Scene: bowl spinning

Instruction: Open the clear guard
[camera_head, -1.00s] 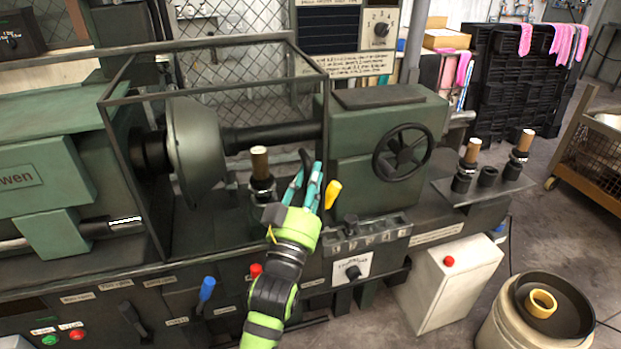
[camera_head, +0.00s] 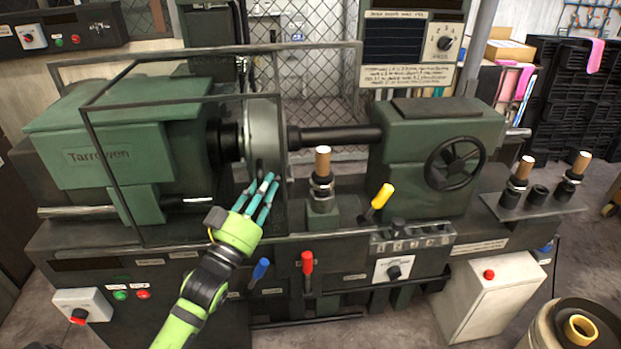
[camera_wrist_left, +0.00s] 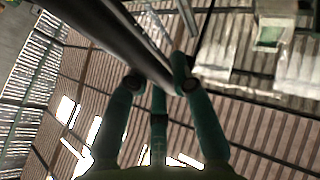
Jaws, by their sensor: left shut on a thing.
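The clear guard (camera_head: 284,130) is a dark bar frame with see-through panes. In the head view it stands in front of the green headstock, with its right post in front of the dished metal disc (camera_head: 262,130). My left gripper (camera_head: 264,188), with teal fingers, is at the lower part of that right post and shut on it. In the left wrist view a dark bar of the guard (camera_wrist_left: 125,45) runs between the fingers (camera_wrist_left: 160,85). The exact contact is partly hidden by the fingers. My right gripper is not in view.
The tailstock (camera_head: 430,150) with its handwheel (camera_head: 455,163) stands to the right. A tool post with a wooden handle (camera_head: 322,163), a yellow-knobbed lever (camera_head: 382,197), a red lever (camera_head: 307,262) and a blue lever (camera_head: 260,269) stick out nearby. The bed right of the guard is exposed.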

